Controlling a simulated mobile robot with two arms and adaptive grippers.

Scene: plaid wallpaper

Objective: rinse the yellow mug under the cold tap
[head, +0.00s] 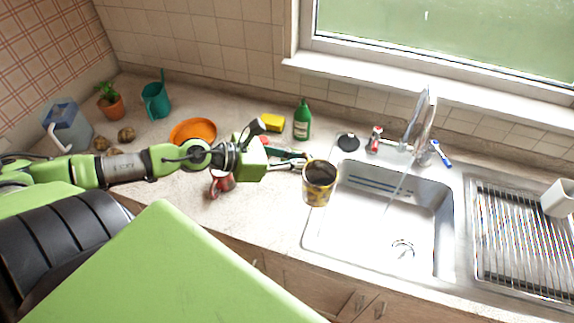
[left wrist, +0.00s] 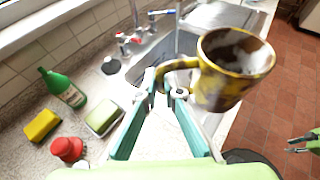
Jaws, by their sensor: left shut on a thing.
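The yellow mug (head: 318,187), with brown patches and a dark, stained inside, hangs over the left edge of the sink (head: 445,225). My left gripper (head: 298,161) is shut on its handle; the left wrist view shows the mug (left wrist: 228,88) and the fingers (left wrist: 165,90) at the handle. The tap spout (head: 424,112) stands behind the sink, with a thin stream below it. The blue cold handle (head: 441,153) is right of the spout, the red handle (head: 375,138) left. My right gripper (left wrist: 299,143) shows at the right of the left wrist view, fingers apart.
A green bottle (head: 302,119), yellow sponge (head: 270,122), orange plate (head: 193,131) and red object (head: 222,184) stand left of the sink. A black plug (head: 348,142) lies behind it. A draining rack (head: 520,240) with a white cup (head: 558,198) is right. The basin is clear.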

